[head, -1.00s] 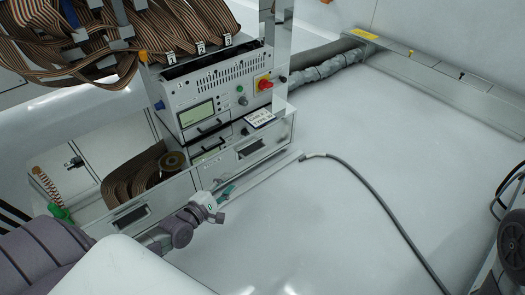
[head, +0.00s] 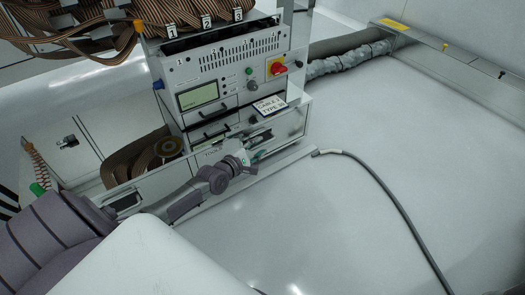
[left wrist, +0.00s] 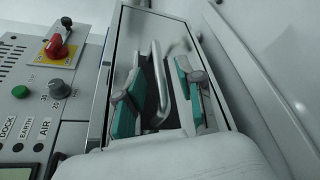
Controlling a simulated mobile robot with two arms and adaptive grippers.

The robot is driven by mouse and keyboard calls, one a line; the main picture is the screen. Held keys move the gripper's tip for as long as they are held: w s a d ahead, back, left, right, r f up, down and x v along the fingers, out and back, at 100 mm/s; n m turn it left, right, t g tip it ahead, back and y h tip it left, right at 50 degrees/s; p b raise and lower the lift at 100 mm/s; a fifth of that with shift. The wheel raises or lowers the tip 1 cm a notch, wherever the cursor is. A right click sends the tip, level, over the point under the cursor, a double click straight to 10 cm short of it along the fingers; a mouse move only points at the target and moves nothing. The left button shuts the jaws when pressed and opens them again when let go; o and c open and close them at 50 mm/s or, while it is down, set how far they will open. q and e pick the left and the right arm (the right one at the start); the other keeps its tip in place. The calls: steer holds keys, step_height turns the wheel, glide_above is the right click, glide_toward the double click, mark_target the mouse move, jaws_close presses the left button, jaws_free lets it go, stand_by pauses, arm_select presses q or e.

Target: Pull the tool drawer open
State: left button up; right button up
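The low metal drawer front (head: 286,130) lies at the bottom of the test handler (head: 232,70); I take it for the tool drawer, and it looks shut. My left gripper (head: 250,160) is just in front of it and hides part of it. In the left wrist view, the gripper (left wrist: 160,100) is open, with one green-padded finger on each side of the drawer's curved metal handle (left wrist: 158,75). The handle lies between the fingers, against a dark recess in the metal front (left wrist: 130,35). I cannot tell whether a pad touches it. My right gripper is not in view.
A label card (head: 269,107) sits above the drawer front. A red knob (head: 278,69) is on the handler panel. A grey cable (head: 385,200) crosses the otherwise clear white surface at right.

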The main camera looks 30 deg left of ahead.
arm_select(q)
steer(key=shift+b+x, duration=0.45)
steer(key=shift+x, duration=0.85)
jaws_close()
